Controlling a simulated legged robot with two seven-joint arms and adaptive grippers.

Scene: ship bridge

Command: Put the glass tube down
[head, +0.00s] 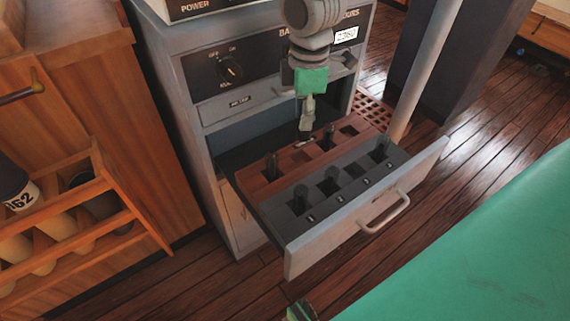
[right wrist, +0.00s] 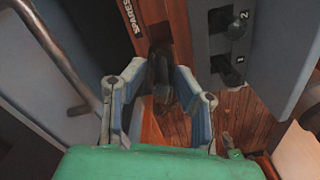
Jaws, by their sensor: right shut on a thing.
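My right gripper (head: 305,128) points down over the open drawer, at the wooden strip (head: 285,183) with square slots. In the right wrist view its two fingers (right wrist: 153,105) stand on either side of a dark glass tube (right wrist: 160,72) and are shut on it. The tube is over the wooden strip marked SPARES; whether its lower end is inside a slot I cannot tell. In the head view the fingers mostly hide it. A small green and dark piece at the bottom edge looks like part of my left gripper (head: 300,312); its fingers cannot be made out.
The grey numbered rack (head: 345,190) in front holds several more. The cabinet (head: 228,105) rises behind. A pale post (head: 418,80) stands at the drawer's right.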

